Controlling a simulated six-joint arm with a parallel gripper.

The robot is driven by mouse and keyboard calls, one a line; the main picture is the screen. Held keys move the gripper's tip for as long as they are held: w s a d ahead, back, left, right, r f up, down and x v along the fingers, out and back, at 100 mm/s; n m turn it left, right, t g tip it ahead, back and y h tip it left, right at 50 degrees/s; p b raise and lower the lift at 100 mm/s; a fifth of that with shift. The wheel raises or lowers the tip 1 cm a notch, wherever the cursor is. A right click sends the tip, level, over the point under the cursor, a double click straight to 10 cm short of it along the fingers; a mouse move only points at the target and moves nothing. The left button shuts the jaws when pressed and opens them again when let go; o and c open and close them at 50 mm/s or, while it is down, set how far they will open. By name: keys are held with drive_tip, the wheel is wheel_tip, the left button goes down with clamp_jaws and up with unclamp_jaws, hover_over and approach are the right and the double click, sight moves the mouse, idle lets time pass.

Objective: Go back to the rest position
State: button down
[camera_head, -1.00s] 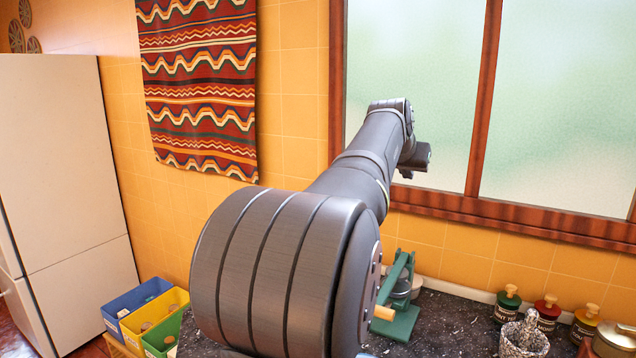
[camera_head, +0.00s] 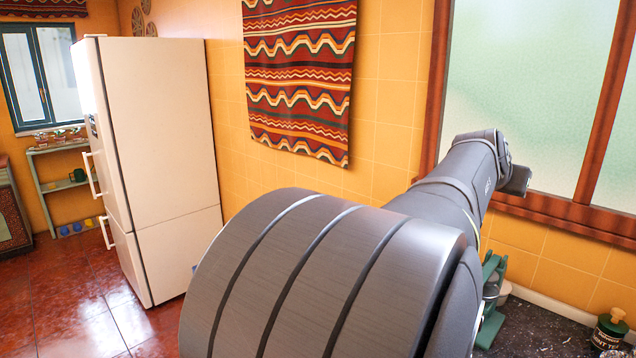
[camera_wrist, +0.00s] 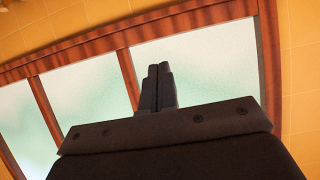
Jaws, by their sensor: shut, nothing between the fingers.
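My gripper (camera_wrist: 158,72) shows in the wrist view with its two dark fingers side by side and touching, shut and empty. It points toward the frosted window (camera_wrist: 205,62) with its reddish wooden frame. In the head view my grey arm fills the lower middle and reaches away to the right, its far end in front of the window (camera_head: 530,90). The fingers cannot be made out in the head view.
A white fridge (camera_head: 160,150) stands at the left, with open red tiled floor before it. A patterned hanging (camera_head: 300,85) is on the orange wall.

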drive_tip(key=s+a+f, duration=0.5)
drive_tip(key=a+f, duration=0.1)
drive_tip(key=f, duration=0.1)
drive_tip(key=shift+s, duration=0.4)
drive_tip(key=shift+d, duration=0.1)
drive_tip(key=shift+w+d+r+g+y, duration=0.8)
drive_tip(key=shift+w+d+r, duration=3.85)
drive_tip(key=shift+w+d, duration=0.15)
drive_tip(key=shift+t+h, duration=0.9)
drive_tip(key=s+a+f, duration=0.4)
drive_tip(key=f, duration=0.1)
drive_tip(key=s+a+f, duration=0.4)
drive_tip(key=f, duration=0.2)
drive_tip(key=s+a+f, duration=0.4)
drive_tip(key=f, duration=0.1)
drive_tip(key=shift+s+a+f, duration=0.25)
drive_tip(key=shift+a, duration=0.05)
wheel_tip(320, 180, down, 7)
drive_tip(key=s+a, duration=0.1)
drive_tip(key=shift+s+a, duration=0.1)
